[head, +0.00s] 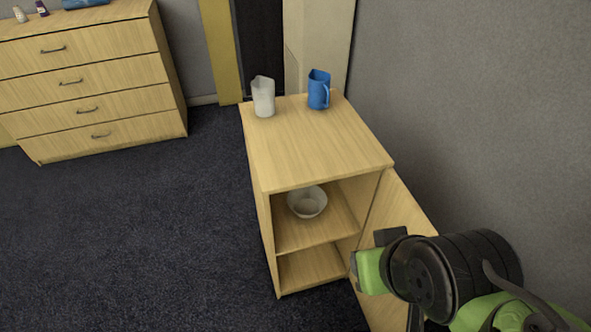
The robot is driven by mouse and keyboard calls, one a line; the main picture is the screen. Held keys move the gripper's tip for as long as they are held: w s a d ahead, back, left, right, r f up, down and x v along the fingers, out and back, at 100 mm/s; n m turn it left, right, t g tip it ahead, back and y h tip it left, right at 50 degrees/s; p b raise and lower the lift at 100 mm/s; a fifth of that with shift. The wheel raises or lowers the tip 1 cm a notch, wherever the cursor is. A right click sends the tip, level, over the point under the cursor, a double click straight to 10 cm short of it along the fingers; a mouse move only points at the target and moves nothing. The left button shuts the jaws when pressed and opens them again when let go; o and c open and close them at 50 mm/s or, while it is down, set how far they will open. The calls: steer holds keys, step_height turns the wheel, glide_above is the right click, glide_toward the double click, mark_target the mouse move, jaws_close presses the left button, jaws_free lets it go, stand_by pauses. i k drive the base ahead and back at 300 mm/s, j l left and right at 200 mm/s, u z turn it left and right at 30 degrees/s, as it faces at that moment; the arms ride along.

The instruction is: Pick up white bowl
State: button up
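The white bowl (307,203) sits upright on the upper shelf inside a small wooden cabinet (318,150). The cabinet's front is open and its door (397,213) is swung out to the right. My arm comes in from the lower right. My gripper (368,264) is by the open door, to the right of and below the bowl in the picture, and apart from the bowl. Its fingers are not clear enough to tell whether they are open or shut.
A whitish cup (263,97) and a blue pitcher (318,90) stand on the cabinet top. A lower shelf (308,270) looks empty. A grey wall (480,110) is close on the right. A drawer chest (85,85) stands at the left. Dark carpet (140,235) is clear.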

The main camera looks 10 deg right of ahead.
mark_target(307, 202)
steer(key=i+j+u, duration=0.2)
steer(key=i+j, duration=0.15)
steer(key=i+j+u, duration=0.2)
steer(key=i, duration=0.3)
steer(key=j, duration=0.1)
